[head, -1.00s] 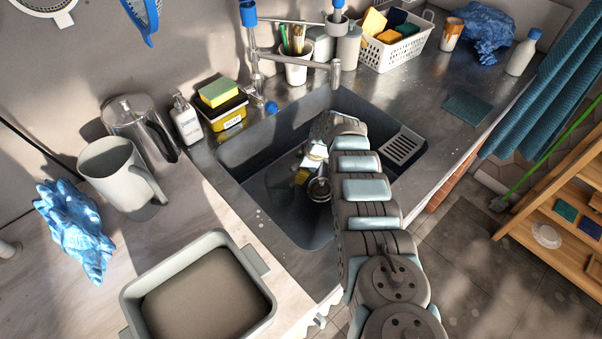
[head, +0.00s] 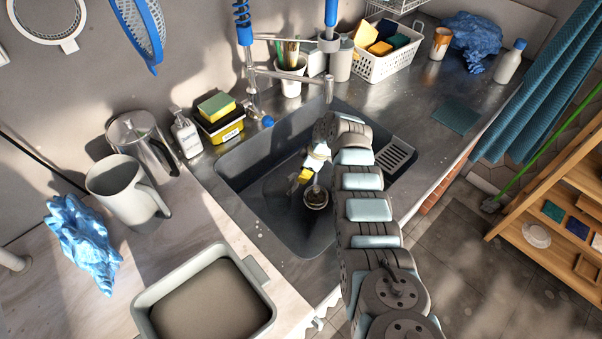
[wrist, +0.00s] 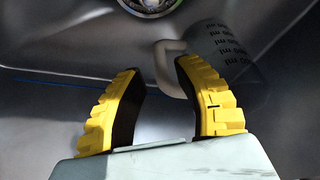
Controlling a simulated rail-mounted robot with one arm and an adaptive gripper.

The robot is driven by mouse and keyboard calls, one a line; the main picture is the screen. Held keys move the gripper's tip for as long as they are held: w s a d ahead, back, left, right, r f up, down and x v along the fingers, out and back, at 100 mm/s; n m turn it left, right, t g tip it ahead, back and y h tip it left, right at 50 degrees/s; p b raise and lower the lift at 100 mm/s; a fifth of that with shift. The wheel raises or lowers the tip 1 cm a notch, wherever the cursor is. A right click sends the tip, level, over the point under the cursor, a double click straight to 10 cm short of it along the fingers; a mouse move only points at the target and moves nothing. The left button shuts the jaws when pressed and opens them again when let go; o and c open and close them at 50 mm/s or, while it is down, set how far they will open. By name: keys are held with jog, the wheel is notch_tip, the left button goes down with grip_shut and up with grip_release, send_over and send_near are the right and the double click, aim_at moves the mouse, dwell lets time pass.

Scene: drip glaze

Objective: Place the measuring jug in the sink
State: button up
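The measuring jug (wrist: 230,52) shows in the wrist view as a dark, see-through body with "ml" marks. It is inside the sink (head: 240,165), close to the sink floor. Its pale handle (wrist: 165,68) points toward my fingers. I cannot make the jug out clearly in the head view. My gripper (wrist: 165,95) has yellow fingers spread apart. The handle shows just beyond and between the fingertips, and I see no grip on it. In the head view my gripper (head: 300,181) is low in the sink beside the drain (head: 316,197).
A tap (head: 329,88) overhangs the sink's back. A white basket (head: 375,68) sits behind it.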

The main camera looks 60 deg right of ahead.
jog(key=shift+p+v, duration=0.45)
jog(key=shift+v, duration=2.35)
jog(key=shift+w, duration=0.1)
